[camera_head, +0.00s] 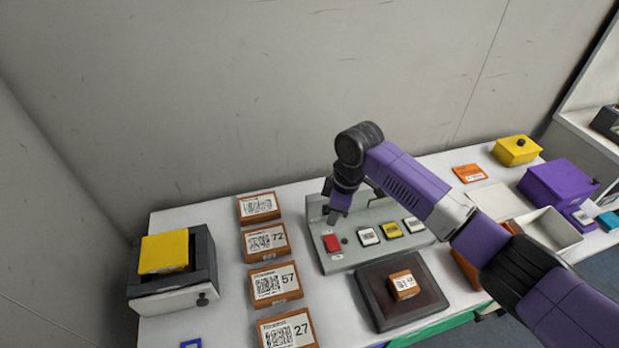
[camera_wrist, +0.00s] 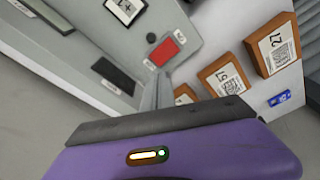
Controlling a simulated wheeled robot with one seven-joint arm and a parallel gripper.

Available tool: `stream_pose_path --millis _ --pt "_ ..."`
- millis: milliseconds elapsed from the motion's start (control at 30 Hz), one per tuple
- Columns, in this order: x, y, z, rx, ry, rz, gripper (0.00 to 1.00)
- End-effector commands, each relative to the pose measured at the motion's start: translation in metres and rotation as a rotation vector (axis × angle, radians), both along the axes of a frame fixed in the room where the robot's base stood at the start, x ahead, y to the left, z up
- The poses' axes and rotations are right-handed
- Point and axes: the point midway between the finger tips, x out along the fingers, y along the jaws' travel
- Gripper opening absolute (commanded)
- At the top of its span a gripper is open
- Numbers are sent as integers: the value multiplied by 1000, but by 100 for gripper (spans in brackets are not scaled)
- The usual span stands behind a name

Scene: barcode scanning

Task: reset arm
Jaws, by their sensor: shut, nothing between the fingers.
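My arm reaches in from the right in the head view. My gripper (camera_head: 333,218) points down and is shut and empty. It is just above the red button (camera_head: 332,243) at the left end of a grey panel (camera_head: 350,262). I cannot tell whether it touches the button. In the wrist view, the closed fingers (camera_wrist: 160,85) are seen close to the red button (camera_wrist: 165,53). My purple gripper body covers the lower part of that view.
Several barcode boxes (camera_head: 267,240) line the table left of the panel. A brown tray (camera_head: 372,300) holding a small box (camera_head: 404,284) stands in front. A dark holder (camera_head: 207,262) with a yellow block (camera_head: 164,252) is at left. Yellow (camera_head: 517,150) and purple (camera_head: 556,187) boxes stand right.

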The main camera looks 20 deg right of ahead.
Motion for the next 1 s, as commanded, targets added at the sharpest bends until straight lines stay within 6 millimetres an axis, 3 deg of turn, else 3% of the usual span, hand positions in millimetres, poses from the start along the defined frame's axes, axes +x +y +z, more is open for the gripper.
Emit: stream_pose_path --millis 233,333,433,600,700,867,1000 --pt "9 3 1 16 -30 -33 0" --pt "29 10 9 38 -115 -68 0" --pt "56 20 30 79 -237 -98 0" --pt "86 63 64 240 -454 -166 0" --pt "93 93 82 357 -561 -212 0" --pt "89 134 111 557 -708 -302 0" --pt "73 156 136 740 -827 -413 0"
